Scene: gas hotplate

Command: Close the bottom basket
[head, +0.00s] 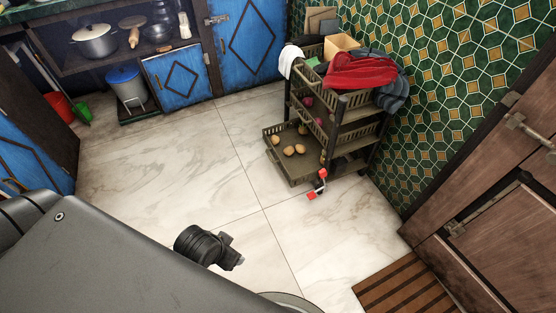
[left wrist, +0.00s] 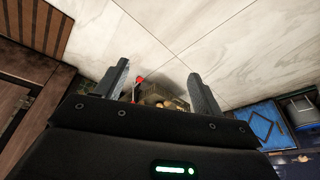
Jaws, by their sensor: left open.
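The bottom basket (head: 276,161) of a dark slatted rolling rack (head: 341,130) is pulled out toward the left, over the floor. Several potatoes (head: 289,150) lie in it. In the left wrist view the bottom basket (left wrist: 172,101) shows between and beyond the fingers, partly hidden by the gripper body. My left gripper (left wrist: 161,82) is open with nothing between its fingers. In the head view the left gripper (head: 233,258) is nearer to me than the basket and clearly apart from it. My right gripper is not in view.
A red-and-black part (head: 318,184) sticks out low by the rack's front corner. A red cloth (head: 360,72) lies on the rack top. A slatted wooden mat (head: 400,285) lies at lower right; blue cabinets (head: 176,79) stand behind. The tiled floor (head: 170,165) left of the basket is clear.

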